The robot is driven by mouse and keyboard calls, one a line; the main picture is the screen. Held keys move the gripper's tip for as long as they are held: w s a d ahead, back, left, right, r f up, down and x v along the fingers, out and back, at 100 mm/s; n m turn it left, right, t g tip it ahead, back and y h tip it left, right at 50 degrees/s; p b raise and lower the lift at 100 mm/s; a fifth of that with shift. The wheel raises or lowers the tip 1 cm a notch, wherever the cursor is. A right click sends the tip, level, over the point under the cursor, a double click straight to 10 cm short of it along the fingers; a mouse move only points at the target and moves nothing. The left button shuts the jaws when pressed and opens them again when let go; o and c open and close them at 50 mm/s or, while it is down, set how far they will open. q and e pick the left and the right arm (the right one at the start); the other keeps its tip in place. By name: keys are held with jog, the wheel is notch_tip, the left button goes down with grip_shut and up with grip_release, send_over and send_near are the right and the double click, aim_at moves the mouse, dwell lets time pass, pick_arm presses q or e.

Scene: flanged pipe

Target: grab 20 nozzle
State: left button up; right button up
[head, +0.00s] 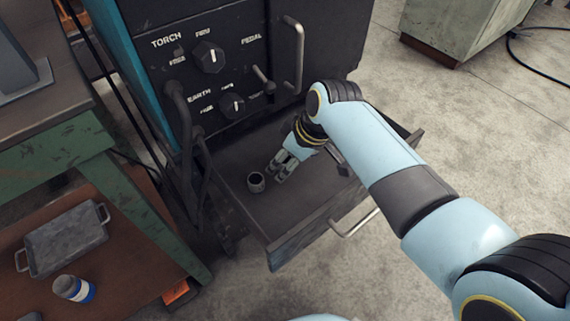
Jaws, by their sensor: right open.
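A small dark round cup-like piece (256,182), which may be the nozzle, stands in the open drawer (289,245) of the welding machine, near the drawer's left side. Any marking on it is too small to read. My right gripper (276,172) reaches down into the drawer with its fingers open, just right of the piece and seemingly apart from it. Another dark object (343,170) lies in the drawer to the right, partly hidden by my right arm. My left gripper is not in view.
The machine front (215,90) with knobs, a lever and a vertical handle rises behind the drawer. Dark cables hang left of the drawer. A green bench (60,160) at left holds a grey metal tray (65,240) and a white-and-blue jar (75,289) on its lower shelf. Concrete floor is clear at right.

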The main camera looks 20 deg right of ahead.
grip_shut()
dwell(0.3)
jog(key=shift+r, duration=0.15)
